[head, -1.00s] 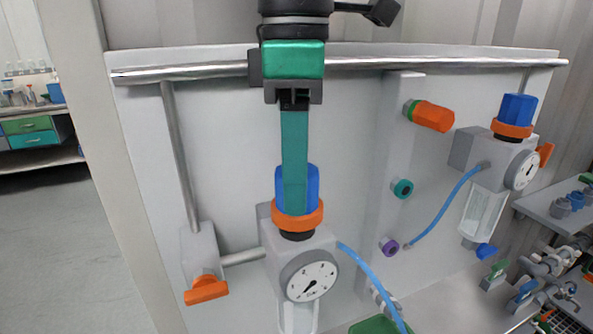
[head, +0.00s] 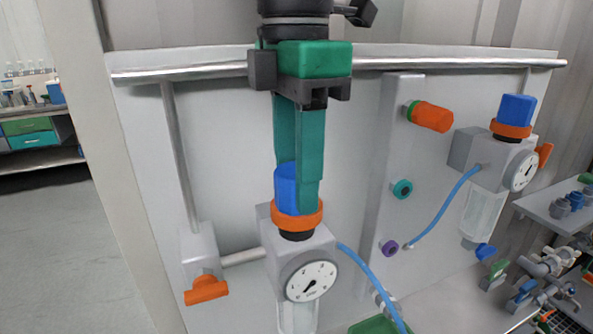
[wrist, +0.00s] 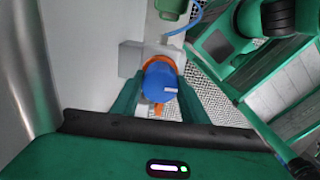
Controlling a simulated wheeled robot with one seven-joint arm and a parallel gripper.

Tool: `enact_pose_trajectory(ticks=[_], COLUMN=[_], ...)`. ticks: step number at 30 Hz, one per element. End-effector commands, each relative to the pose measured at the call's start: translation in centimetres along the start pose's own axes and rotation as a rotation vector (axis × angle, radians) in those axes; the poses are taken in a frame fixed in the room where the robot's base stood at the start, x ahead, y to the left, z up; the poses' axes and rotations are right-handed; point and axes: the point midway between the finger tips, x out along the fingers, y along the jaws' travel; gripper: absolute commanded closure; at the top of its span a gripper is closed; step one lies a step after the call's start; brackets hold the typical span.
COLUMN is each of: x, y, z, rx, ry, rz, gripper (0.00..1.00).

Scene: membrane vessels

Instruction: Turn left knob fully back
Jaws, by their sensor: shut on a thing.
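The left knob (head: 286,188) is a blue cap above an orange ring (head: 297,216), on top of a grey regulator body with a round white gauge (head: 311,281). My gripper (head: 298,205) points straight down from above, its teal fingers shut on the blue knob. One finger covers the knob's right part in the head view. In the wrist view the knob (wrist: 159,82) sits between the two fingers, and a small pale mark shows on its top. The gauge needle points to the lower left.
A second regulator with a blue knob (head: 516,109) stands at the right. An orange handle (head: 206,290) is at lower left, and an orange cylinder (head: 432,116) is on the panel. A metal rail (head: 440,63) runs behind my gripper. A blue hose (head: 371,268) leaves the left regulator.

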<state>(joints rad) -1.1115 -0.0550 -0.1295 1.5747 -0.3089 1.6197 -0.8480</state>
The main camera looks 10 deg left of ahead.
Motion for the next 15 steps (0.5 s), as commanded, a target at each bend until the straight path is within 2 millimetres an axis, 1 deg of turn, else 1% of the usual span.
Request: enact_pose_trajectory(ticks=[1, 7, 8, 9, 10, 15], x=[-0.06, -0.07, -0.07, -0.07, -0.06, -0.06], y=[0.29, 0.32, 0.32, 0.30, 0.28, 0.16], z=[0.27, 0.28, 0.28, 0.27, 0.25, 0.12], rx=[0.009, 0.011, 0.011, 0.011, 0.010, 0.006], ry=[0.003, 0.003, 0.003, 0.003, 0.003, 0.002], rz=[0.003, 0.004, 0.004, 0.004, 0.004, 0.003], gripper=[0.82, 0.82, 0.53, 0.43, 0.41, 0.41])
